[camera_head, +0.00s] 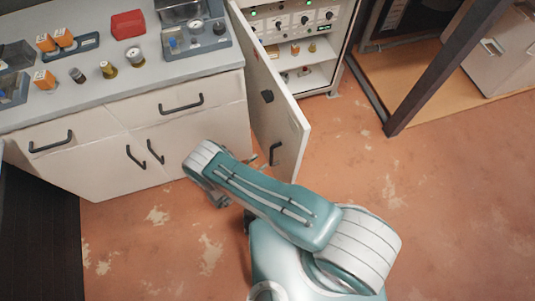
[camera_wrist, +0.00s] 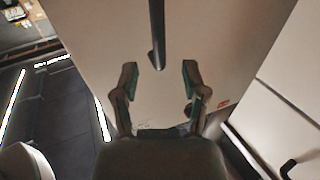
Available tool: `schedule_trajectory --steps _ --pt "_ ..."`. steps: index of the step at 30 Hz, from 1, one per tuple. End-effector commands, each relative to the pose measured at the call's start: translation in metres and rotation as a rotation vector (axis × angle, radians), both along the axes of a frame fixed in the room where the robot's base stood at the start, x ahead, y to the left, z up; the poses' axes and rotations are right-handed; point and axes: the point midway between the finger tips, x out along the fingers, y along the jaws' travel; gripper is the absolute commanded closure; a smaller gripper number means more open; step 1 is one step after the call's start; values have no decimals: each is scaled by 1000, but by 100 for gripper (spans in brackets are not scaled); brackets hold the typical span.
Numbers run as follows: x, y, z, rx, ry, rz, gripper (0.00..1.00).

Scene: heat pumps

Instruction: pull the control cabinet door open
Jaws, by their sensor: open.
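The control cabinet door (camera_head: 292,130) stands swung out from the cabinet (camera_head: 300,45), whose inside shows. A dark bar handle (camera_head: 275,153) sits near the door's free edge. In the wrist view the pale door face (camera_wrist: 95,35) fills the middle, and the handle (camera_wrist: 156,35) runs down from the top edge. My gripper (camera_wrist: 160,78) is open and empty, facing the door. The handle's lower end lies between the fingertips in the picture; I cannot tell if they touch anything. In the head view my forearm and wrist hide most of the gripper, left of the door.
A counter with drawers (camera_head: 215,115) stands close left of the door, with bar handles on its front. Several small parts and a red box (camera_head: 128,24) lie on top. A dark post (camera_head: 440,70) stands at right. The floor (camera_head: 430,200) right of the door is clear.

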Motion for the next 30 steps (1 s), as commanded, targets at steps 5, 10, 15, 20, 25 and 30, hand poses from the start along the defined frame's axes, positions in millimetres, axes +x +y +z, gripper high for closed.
schedule_trajectory --steps 5,10,15,20,25,30 --pt "-21 27 -1 1 1 4 43" --pt "-31 40 -1 1 0 1 43" --pt "-33 41 -1 1 1 -1 43" --pt "-33 41 -1 1 1 -1 43" --pt "-33 41 -1 1 1 -1 43" --pt "-33 41 -1 1 1 0 43"
